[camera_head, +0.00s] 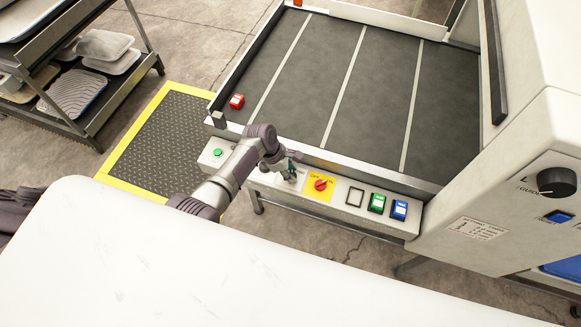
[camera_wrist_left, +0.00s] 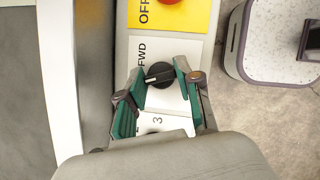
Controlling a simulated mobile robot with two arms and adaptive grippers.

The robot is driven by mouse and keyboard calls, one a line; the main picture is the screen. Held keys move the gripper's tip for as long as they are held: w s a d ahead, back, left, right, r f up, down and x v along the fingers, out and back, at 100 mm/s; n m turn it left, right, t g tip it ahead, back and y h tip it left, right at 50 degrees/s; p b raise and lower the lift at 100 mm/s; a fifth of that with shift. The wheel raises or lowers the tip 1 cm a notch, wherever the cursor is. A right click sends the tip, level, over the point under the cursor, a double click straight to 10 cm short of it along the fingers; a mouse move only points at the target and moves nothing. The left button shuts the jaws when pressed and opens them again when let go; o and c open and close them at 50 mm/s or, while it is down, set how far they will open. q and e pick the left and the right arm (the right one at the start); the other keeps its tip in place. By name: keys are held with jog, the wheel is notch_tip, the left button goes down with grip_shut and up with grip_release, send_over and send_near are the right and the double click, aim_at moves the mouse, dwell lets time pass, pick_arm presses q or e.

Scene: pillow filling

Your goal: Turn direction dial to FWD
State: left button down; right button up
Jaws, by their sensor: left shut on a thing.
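The direction dial (camera_wrist_left: 160,74) is a black round knob with a white pointer line, on a white plate printed FWD (camera_wrist_left: 142,52) in the left wrist view. Its pointer lies toward the left of that view, slightly downward. My left gripper (camera_wrist_left: 160,71) has its two green-padded fingers around the dial, one on each side, shut on it. In the head view my left gripper (camera_head: 287,171) reaches down to the control panel (camera_head: 272,182) and mostly hides the dial. My right gripper is not in view.
A red-on-yellow OFF switch (camera_head: 320,185) sits right of my gripper, then green (camera_head: 377,203) and blue (camera_head: 399,210) buttons. A round green button (camera_head: 217,152) is at the left end. Behind is the dark conveyor bed (camera_head: 340,95); a white surface (camera_head: 200,270) fills the front.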

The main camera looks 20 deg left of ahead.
pick_arm(q)
jog(key=m+g, duration=0.1)
jog(key=m, duration=0.2)
jog(key=shift+w, duration=0.1)
jog(key=m+g+b, duration=0.1)
jog(key=m, duration=0.1)
jog(key=shift+f+m, duration=0.1)
jog(key=shift+m, duration=0.3)
jog(key=m+g+b, duration=0.1)
jog(key=m+b, duration=0.1)
jog(key=m, duration=0.1)
jog(key=shift+w, duration=0.1)
jog(key=shift+m+g+y+b, duration=0.4)
jog(key=shift+m+g+b, duration=0.25)
jog(key=shift+m, duration=0.95)
jog(key=c, duration=0.8)
grip_release()
jog(key=shift+o, duration=0.2)
